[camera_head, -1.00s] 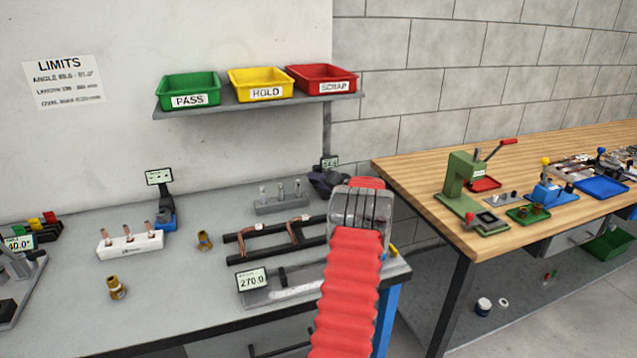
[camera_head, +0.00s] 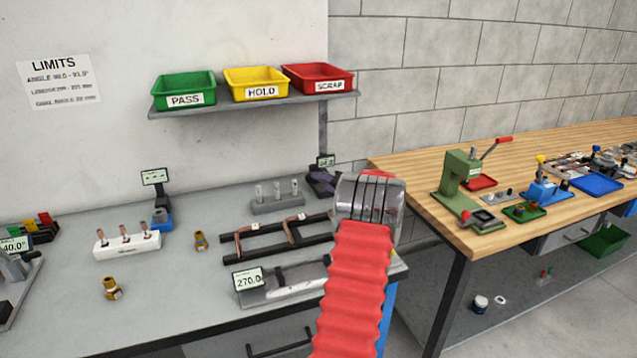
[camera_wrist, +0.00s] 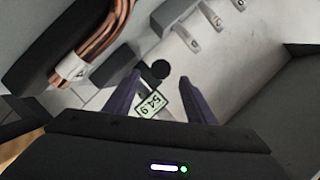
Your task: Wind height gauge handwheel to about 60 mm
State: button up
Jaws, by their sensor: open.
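The height gauge's small display (camera_head: 326,161) stands at the back right of the grey bench. In the wrist view its display (camera_wrist: 153,104) reads about 54.9. A round black knob (camera_wrist: 161,68), which looks like the handwheel, sits just beyond the display. My gripper (camera_wrist: 160,77) is open, with one purple finger on each side of the knob and visible gaps between. I cannot tell whether the fingertips reach its depth.
A grey block with several pins (camera_head: 277,196) stands left of my gripper. Black rails with copper tube (camera_head: 290,235) lie in front of it, then a 270.0 readout (camera_head: 248,279). A shelf (camera_head: 250,103) with three bins is above. A wooden bench (camera_head: 430,190) is to the right.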

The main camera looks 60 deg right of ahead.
jog(key=v, duration=0.8)
jog(key=shift+s, duration=0.1)
jog(key=shift+c, duration=0.5)
